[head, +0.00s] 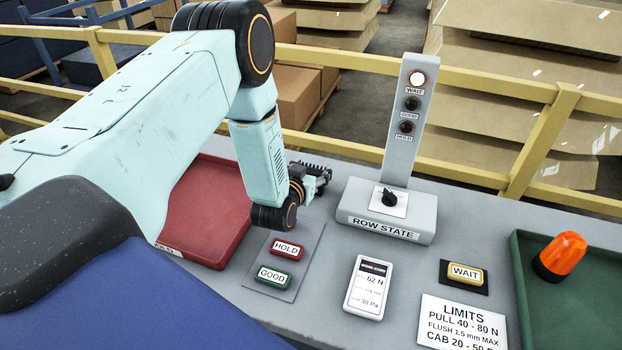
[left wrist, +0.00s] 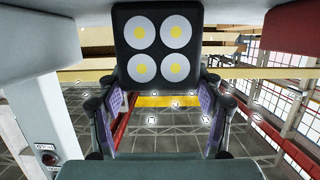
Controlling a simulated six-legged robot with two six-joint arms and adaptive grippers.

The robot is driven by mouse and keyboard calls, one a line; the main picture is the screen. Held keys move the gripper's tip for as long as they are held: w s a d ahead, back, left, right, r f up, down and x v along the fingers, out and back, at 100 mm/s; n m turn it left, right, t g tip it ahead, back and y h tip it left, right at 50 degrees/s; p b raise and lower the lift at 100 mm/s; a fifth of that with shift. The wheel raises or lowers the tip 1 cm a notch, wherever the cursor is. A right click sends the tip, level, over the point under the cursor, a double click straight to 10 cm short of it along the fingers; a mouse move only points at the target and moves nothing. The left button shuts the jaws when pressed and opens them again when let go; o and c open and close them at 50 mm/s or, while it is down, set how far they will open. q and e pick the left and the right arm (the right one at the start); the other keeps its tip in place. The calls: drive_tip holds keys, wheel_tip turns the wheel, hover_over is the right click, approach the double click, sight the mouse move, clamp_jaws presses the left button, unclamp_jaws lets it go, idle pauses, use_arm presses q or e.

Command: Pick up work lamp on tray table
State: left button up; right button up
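The work lamp (left wrist: 157,50) is a black square with four round white-and-yellow lights. It faces the left wrist camera, at the upper middle of that view. My right gripper is out of view.
A red tray (head: 213,225) lies under my left arm. The row state box (head: 365,215) with its tall post (head: 399,150) stands close right of the wrist.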

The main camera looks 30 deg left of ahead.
use_arm(q)
drive_tip(key=shift+w, duration=0.1)
drive_tip(key=c, duration=0.9)
